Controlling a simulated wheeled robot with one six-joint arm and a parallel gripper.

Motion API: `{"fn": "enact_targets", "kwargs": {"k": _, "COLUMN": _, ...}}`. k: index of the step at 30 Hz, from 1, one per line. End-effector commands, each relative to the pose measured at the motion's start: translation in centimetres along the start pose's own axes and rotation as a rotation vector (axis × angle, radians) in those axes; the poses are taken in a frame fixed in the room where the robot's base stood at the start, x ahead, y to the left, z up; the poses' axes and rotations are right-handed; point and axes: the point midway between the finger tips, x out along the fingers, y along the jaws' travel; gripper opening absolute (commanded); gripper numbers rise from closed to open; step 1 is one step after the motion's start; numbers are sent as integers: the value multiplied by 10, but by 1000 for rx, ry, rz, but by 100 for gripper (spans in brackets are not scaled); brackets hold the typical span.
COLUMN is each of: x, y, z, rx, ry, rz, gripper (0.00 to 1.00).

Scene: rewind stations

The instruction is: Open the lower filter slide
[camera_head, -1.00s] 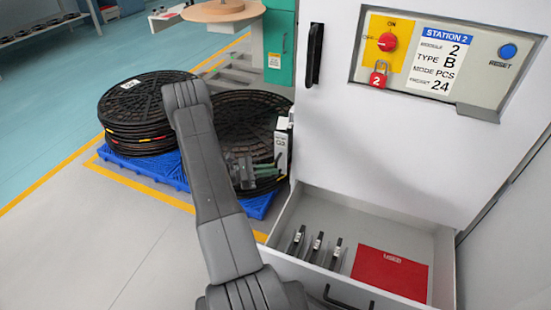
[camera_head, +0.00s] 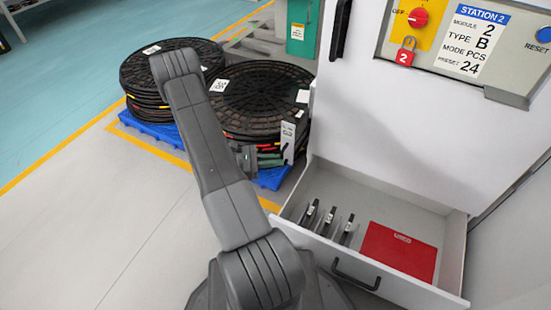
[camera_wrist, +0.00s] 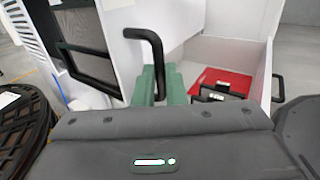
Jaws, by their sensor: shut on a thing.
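In the wrist view, my gripper's green fingers (camera_wrist: 162,84) are shut on the lower part of a bent black handle (camera_wrist: 151,46). The handle is fixed to a narrow white front plate (camera_wrist: 114,45). A dark-framed mesh filter slide (camera_wrist: 83,31) shows behind the plate, drawn out from the cabinet. In the head view, the white plate (camera_head: 287,135) stands upright, left of the cabinet's edge. My gripper (camera_head: 268,160) is beside it, its fingers partly hidden. Which level of slide this is cannot be told for sure.
The white Station 2 cabinet (camera_head: 400,125) bears a red switch, padlock and blue button. Below, an open drawer (camera_head: 335,178) holds a red folder (camera_head: 399,250) and several black items. Black reels (camera_head: 255,90) on blue pallets stand close on the left. Grey floor is clear at lower left.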

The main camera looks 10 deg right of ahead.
Motion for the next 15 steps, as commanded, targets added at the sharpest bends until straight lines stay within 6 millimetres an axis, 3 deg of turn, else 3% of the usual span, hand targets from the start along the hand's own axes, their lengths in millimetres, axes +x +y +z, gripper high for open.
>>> {"fn": "enact_targets", "kwargs": {"k": 6, "x": 0, "y": 0, "z": 0, "rx": 1, "ry": 1, "rz": 2, "gripper": 0}}
{"fn": "enact_targets", "kwargs": {"k": 7, "x": 0, "y": 0, "z": 0, "rx": 1, "ry": 1, "rz": 2, "gripper": 16}}
{"fn": "enact_targets", "kwargs": {"k": 9, "x": 0, "y": 0, "z": 0, "rx": 1, "ry": 1, "rz": 1, "gripper": 30}}
{"fn": "enact_targets", "kwargs": {"k": 15, "x": 0, "y": 0, "z": 0, "rx": 0, "ry": 1, "rz": 1, "gripper": 33}}
